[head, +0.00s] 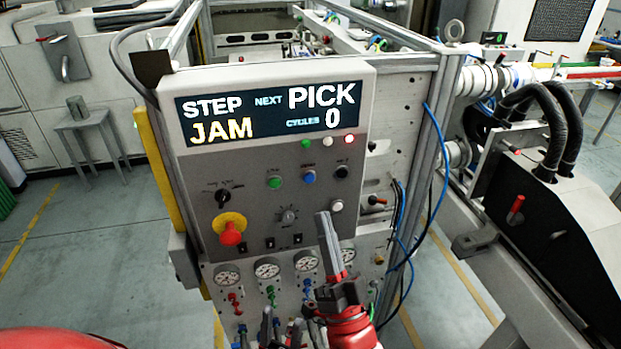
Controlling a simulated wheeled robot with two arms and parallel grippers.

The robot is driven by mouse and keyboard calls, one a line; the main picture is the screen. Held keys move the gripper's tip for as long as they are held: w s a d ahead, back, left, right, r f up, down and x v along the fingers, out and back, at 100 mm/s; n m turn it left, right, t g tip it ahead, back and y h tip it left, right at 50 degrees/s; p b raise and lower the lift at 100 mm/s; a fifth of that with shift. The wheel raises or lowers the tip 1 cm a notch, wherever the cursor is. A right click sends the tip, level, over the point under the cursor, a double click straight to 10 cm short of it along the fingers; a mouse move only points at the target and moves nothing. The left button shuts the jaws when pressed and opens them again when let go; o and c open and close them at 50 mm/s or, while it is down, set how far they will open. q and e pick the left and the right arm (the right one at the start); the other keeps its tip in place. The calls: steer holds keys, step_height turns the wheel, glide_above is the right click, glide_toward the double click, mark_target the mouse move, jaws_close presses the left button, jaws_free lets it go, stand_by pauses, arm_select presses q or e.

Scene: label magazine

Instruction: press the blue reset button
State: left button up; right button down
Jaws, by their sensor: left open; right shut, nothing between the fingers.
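The blue reset button (309,177) is on the grey control panel (255,185), between a green button (274,182) and a black one (342,171). It is in plain view, with nothing over it. My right gripper (322,216) is shut and empty. Its fingers point up in front of the panel, with the tips below and slightly right of the blue button in the picture. I see no contact with the button. My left gripper (282,324) is low at the bottom edge, in front of the gauges' lower area, with its dark fingers apart and partly cut off.
The panel display (270,112) reads STEP JAM, NEXT PICK, CYCLES 0, and a red lamp (349,139) glows. A red emergency stop (230,233), a rotary knob (288,216) and a white button (337,206) are nearby. Blue hoses (424,190) hang at the right.

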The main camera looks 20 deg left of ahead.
mark_target(309, 178)
steer(key=shift+w+a+b, duration=0.35)
steer(key=shift+w+a, duration=0.35)
steer(key=shift+w, duration=0.4)
steer(key=shift+w+a+b, duration=0.3)
steer(key=shift+w+a, duration=0.45)
steer(key=shift+w, duration=0.3)
steer(key=shift+w+a+b, duration=0.35)
steer(key=shift+w+a, duration=0.35)
steer(key=shift+w, duration=0.4)
steer(key=shift+w+a+f+b, duration=0.1)
steer(key=shift+w+b, duration=0.1)
steer(key=shift+b, duration=0.5)
steer(key=shift+w+a, duration=0.1)
